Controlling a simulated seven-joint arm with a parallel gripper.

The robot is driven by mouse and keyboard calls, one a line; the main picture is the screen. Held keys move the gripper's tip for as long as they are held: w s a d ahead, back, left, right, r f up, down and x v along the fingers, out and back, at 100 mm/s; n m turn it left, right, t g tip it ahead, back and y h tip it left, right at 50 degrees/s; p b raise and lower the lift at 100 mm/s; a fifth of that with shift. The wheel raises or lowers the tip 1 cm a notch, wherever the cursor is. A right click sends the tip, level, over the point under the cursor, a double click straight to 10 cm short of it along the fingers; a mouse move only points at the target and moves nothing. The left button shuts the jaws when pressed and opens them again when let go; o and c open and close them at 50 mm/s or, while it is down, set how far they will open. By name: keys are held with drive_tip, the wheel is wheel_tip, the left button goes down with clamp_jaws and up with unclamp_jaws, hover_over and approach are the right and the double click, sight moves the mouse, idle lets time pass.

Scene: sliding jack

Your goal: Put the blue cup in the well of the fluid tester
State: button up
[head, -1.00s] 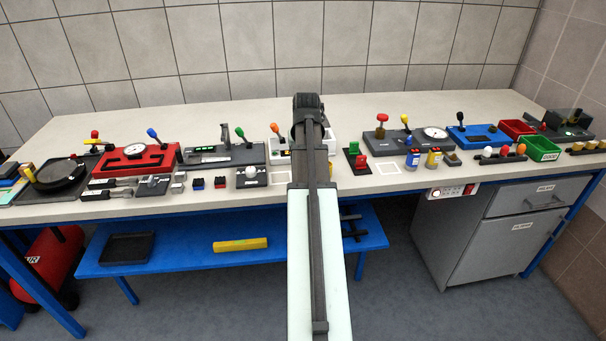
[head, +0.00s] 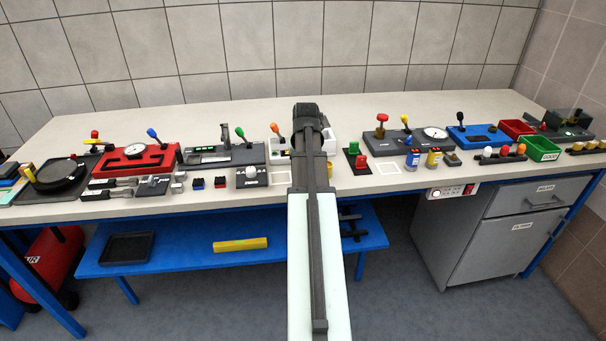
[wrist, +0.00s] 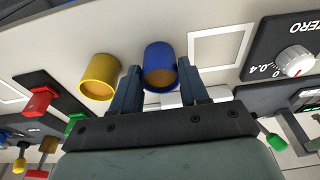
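The blue cup (wrist: 158,52) shows in the wrist view, with an orange-brown inside, between the two fingertips of my gripper (wrist: 159,67). My gripper is open, with a finger on each side of the cup and narrow gaps visible; whether either finger touches it I cannot tell. In the head view my arm hides the cup and the fingertips. A white housing with an orange lever (head: 274,128), seemingly the fluid tester (head: 329,139), stands behind my arm; its well is hidden. White parts also show below the cup in the wrist view.
A yellow cup (wrist: 101,75) stands close beside my gripper. A white square outline (wrist: 220,47) and a black ZERO box with a knob (wrist: 296,60) lie on the other side. Red and green blocks (head: 356,156) stand right of my arm in the head view.

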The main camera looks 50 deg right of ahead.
drive_tip(key=c, duration=0.5)
drive_tip(key=shift+r, duration=0.1)
drive_tip(key=shift+r, duration=2.45)
